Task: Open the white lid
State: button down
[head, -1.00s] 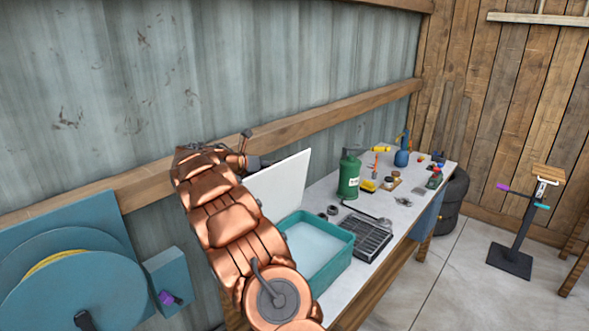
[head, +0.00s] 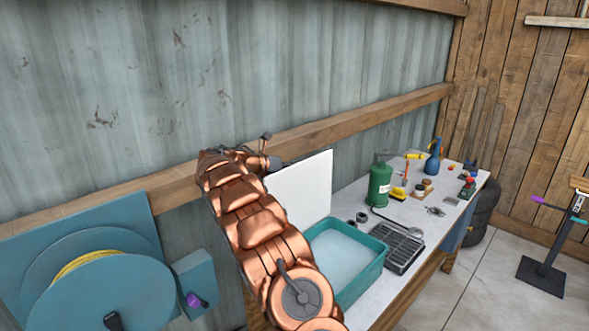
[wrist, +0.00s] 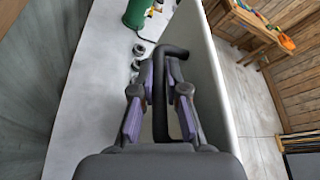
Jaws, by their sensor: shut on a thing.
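The white lid (head: 305,187) stands raised, roughly upright, along the wall-side edge of a teal tub (head: 362,280) on the workbench. The tub is uncovered and its pale inside shows. My gripper (head: 272,164) is at the lid's upper left, partly hidden behind my copper arm in the head view. In the wrist view my gripper (wrist: 160,85) has its purple-padded fingers shut on the lid's black handle (wrist: 158,68). The lid (wrist: 192,62) shows there as a white panel just right of the fingers.
On the bench (head: 350,203) stand a green canister (head: 380,186), a black slotted tray (head: 402,250) and small items, right of the tub. A wooden rail (head: 360,117) runs along the corrugated wall behind my arm. A blue hose reel (head: 100,290) is at left.

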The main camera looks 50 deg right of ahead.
jog(key=c, duration=1.5)
grip_release()
jog(key=shift+o, duration=0.2)
jog(key=v, duration=1.2)
